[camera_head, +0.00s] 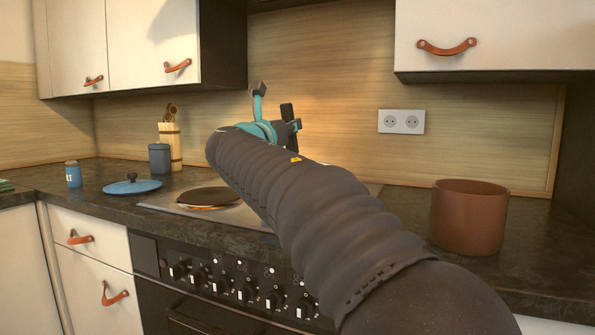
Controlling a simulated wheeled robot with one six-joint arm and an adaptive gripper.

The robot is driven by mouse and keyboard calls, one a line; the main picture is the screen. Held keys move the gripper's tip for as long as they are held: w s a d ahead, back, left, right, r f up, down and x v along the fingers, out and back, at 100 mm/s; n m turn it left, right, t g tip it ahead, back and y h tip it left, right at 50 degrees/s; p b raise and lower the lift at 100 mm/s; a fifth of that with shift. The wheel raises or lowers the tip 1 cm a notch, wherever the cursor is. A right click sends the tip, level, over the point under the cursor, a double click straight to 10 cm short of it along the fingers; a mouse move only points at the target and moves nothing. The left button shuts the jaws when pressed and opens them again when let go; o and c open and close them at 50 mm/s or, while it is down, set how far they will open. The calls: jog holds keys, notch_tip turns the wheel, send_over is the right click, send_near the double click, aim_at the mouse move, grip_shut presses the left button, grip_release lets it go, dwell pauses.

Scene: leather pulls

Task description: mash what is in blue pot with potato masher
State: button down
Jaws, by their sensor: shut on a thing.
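My gripper (275,120) shows only in part beyond the end of my dark ribbed arm, as teal and dark pieces above the stove. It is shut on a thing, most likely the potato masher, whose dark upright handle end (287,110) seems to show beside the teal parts. The masher's head is hidden behind my arm. I cannot see the blue pot; my arm covers part of the stove (165,207). A blue lid (132,186) with a knob lies on the counter left of the stove.
A brown pot (469,217) stands on the counter at right. A blue-grey canister (159,158), a utensil holder (173,150) and a small blue shaker (73,174) stand at back left. Wall cabinets (490,35) hang above. A dark round thing (208,196) is on the stove.

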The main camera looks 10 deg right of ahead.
aim_at(284, 113)
dwell(0.3)
jog(key=shift+a+r+p, duration=0.15)
jog(key=shift+r+p, duration=0.35)
jog(key=shift+r, duration=0.25)
jog(key=shift+a+r+p, duration=0.1)
jog(key=shift+r+p, duration=0.35)
jog(key=shift+r, duration=0.3)
jog(key=shift+s+a+r, duration=0.1)
jog(key=shift+a+r, duration=0.05)
jog(key=shift+r, duration=1.05)
jog(key=shift+a+r, duration=0.2)
jog(key=shift+r, duration=1.05)
jog(key=shift+s+a+r, duration=0.1)
jog(key=shift+a+r, duration=0.05)
jog(key=shift+r, duration=1.05)
notch_tip(284, 113, up, 5)
jog(key=shift+s, duration=0.1)
